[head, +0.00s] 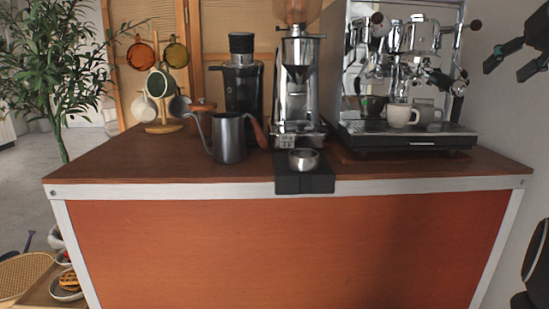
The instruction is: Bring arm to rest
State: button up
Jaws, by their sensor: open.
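My gripper (508,58) is at the upper right edge of the head view, in the air to the right of the espresso machine (405,75). Its two dark fingers are apart and hold nothing. It touches nothing that I can see. Most of my arm is outside the picture; a dark part that looks like mine shows at the lower right edge.
The cart top (120,160) bears a gooseneck kettle (229,138), two grinders, a mug tree (160,126) and a metal cup on a black block (304,183). A white cup (402,115) stands on the machine's tray. A plant (60,70) stands at left.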

notch_tip(320, 180, down, 12)
jog(key=m+g, duration=0.2)
jog(key=m, duration=0.1)
jog(key=s+a+f+g, duration=0.2)
jog(key=s+a+f, duration=0.1)
jog(key=a+f, duration=0.75)
jog(key=s+a+f+n, duration=0.3)
jog(key=s+a+f, duration=0.4)
jog(key=a+f, duration=0.3)
jog(key=s+a+f+n+g+y, duration=0.1)
jog(key=s+a+f+n, duration=0.2)
jog(key=s+a+f, duration=0.5)
jog(key=a+f, duration=0.1)
jog(key=a, duration=0.1)
jog(key=shift+s+a+f+n, duration=0.3)
jog(key=shift+a+f, duration=0.1)
